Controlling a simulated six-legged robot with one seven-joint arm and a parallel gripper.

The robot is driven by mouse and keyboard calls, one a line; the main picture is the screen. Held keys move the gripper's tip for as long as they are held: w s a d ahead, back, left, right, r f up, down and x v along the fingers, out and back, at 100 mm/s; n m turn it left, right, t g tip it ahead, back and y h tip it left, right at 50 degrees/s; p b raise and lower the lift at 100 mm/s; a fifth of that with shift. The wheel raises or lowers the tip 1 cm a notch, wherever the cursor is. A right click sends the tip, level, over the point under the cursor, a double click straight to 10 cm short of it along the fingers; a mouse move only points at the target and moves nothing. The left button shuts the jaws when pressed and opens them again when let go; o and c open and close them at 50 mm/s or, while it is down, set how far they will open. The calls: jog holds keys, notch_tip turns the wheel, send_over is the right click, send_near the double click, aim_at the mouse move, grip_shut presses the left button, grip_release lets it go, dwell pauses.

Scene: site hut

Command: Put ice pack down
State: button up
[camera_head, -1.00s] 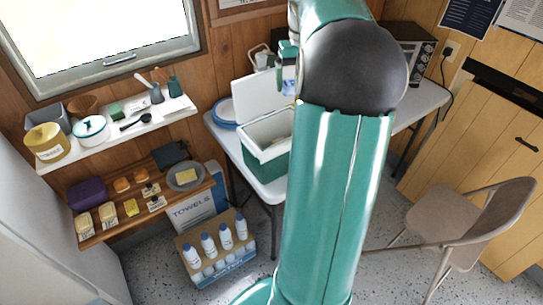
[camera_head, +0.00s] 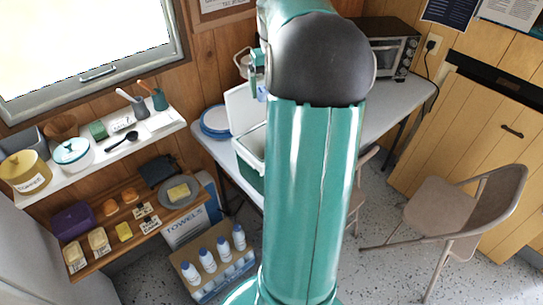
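My gripper (camera_head: 257,72) shows only in part, at the left of my arm's dark elbow, above the table. A small pale blue piece (camera_head: 262,92) shows just under it. It may be the ice pack, but too little is visible to be sure. The fingertips are hidden, so I cannot see whether they are closed on it. A green and white cooler box (camera_head: 250,160) stands open on the white table (camera_head: 221,150) below. Its white lid (camera_head: 238,108) is raised at the back. My arm covers most of the box and its inside.
Blue plates (camera_head: 214,122) lie left of the cooler. A toaster oven (camera_head: 392,48) stands at the table's far right. Two loaded wall shelves (camera_head: 100,150) are at left. A bottle crate (camera_head: 213,268) and a folding chair (camera_head: 450,210) stand on the floor.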

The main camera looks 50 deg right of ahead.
jog(key=shift+s+f, duration=0.2)
jog(key=shift+f, duration=6.1)
jog(key=shift+s+f, duration=0.15)
jog(key=shift+f, duration=6.1)
jog(key=shift+f, duration=0.3)
jog(key=o, duration=0.9)
jog(key=shift+c, duration=0.2)
jog(key=shift+r, duration=0.1)
notch_tip(320, 180, up, 12)
jog(key=shift+r, duration=0.25)
